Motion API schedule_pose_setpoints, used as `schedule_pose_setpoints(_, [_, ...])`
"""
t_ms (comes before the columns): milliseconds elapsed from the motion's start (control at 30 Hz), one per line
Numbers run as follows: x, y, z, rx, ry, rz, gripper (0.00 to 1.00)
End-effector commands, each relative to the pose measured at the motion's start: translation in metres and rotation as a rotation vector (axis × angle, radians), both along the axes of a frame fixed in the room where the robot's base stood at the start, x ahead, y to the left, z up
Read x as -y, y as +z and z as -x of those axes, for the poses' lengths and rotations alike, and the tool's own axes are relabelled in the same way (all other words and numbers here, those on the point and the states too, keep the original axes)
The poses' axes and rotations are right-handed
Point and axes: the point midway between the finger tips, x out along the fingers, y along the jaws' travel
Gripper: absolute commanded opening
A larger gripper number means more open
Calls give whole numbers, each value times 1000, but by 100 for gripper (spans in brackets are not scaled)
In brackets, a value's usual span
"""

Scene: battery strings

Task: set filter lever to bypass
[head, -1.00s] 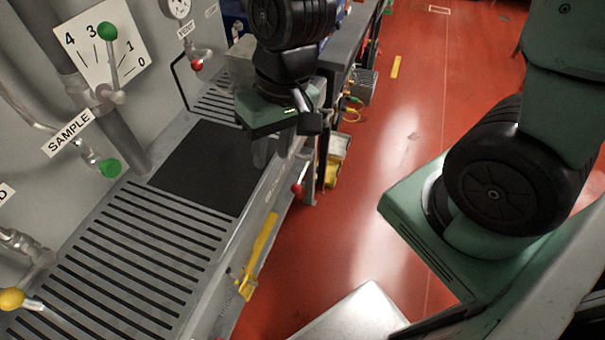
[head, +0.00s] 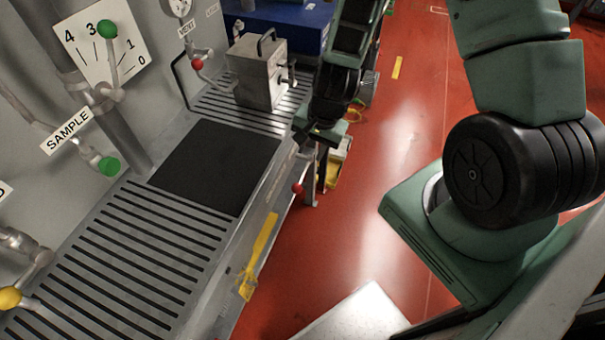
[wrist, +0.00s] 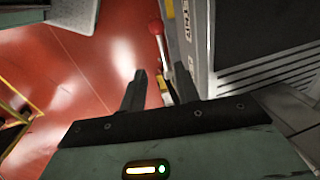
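A lever with a red ball knob (head: 297,188) is on the bench's front side, its label not readable. I cannot be sure that it is the filter lever. In the wrist view the red knob (wrist: 155,27) lies beyond my fingertips, and its stem runs back toward the gap between them. My gripper (wrist: 160,72) is open, with two dark fingers apart and nothing clearly held. In the head view my gripper (head: 306,146) hangs at the bench's front edge, above the red knob; its fingers are partly hard to make out.
A yellow handle (head: 262,245) is on the bench front. A metal box (head: 258,72) stands on the slatted bench top beside a black mat (head: 215,165). Green-knobbed SAMPLE valve (head: 109,166) and a red-knobbed VENT valve (head: 197,64) are at the wall. The red floor (head: 400,150) is open to the right.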

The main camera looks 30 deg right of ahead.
Motion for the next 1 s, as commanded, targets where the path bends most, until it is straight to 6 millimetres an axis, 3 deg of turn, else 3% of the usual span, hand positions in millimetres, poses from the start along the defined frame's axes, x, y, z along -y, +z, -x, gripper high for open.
schedule_pose_setpoints(600, [-12, -91, -13, -3, 1, -2, 32])
schedule_pose_setpoints(800, [-14, -110, -17, 0, 3, 0, 32])
schedule_pose_setpoints(1000, [-14, -117, -19, 1, 3, 0, 32])
